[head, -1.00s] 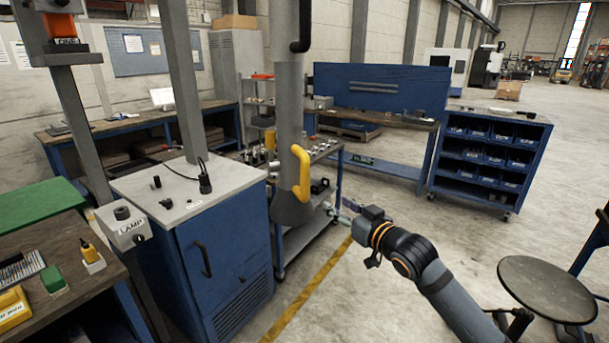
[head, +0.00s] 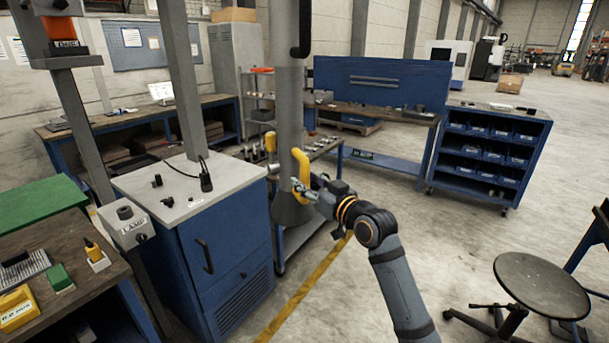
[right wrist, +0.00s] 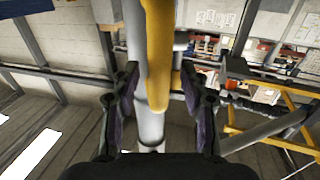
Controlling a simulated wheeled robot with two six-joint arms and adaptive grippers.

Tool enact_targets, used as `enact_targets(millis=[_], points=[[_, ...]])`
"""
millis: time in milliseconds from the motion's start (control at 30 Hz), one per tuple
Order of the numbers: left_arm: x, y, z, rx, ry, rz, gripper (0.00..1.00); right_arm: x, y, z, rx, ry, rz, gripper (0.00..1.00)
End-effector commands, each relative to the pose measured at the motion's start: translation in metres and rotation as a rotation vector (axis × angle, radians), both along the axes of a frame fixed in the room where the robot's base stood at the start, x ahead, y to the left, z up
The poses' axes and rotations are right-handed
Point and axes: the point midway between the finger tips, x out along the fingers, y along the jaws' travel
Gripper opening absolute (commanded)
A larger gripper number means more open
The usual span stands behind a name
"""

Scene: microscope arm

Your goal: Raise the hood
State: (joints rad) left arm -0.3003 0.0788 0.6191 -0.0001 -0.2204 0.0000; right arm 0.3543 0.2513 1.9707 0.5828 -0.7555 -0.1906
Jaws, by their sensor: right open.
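The hood (head: 287,211) is a grey cone at the lower end of a grey vertical pipe, hanging near the middle of the head view. A yellow handle (head: 300,163) is fixed to its side; it also shows in the right wrist view (right wrist: 157,50). My right gripper (head: 308,187) is at the lower part of the handle. In the right wrist view my right gripper (right wrist: 160,88) is open, with the yellow handle between its two fingers and a gap on both sides. My left gripper is not in view.
A blue cabinet (head: 228,255) with a light top stands left of the hood. A lamp control box (head: 128,225) is on a post nearer me. A shelf cart is behind the hood. A round stool (head: 541,285) stands at right on open floor.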

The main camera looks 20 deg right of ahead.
Motion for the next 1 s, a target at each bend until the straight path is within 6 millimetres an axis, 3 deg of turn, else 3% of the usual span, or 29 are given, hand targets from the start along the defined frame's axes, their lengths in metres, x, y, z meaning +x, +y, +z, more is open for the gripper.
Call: enact_targets(millis=[167,467,800,1000], points=[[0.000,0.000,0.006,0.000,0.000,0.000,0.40,0.016,0.005,0.001,0.000,-0.001,0.000,0.45],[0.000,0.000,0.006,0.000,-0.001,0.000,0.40,0.018,0.005,-0.001,-0.003,-0.001,-0.001,0.44],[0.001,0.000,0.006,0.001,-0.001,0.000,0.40,0.018,0.005,-0.001,-0.002,-0.001,-0.001,0.00],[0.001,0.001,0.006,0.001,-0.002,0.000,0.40,0.018,0.005,-0.001,-0.002,0.000,-0.001,0.00]])
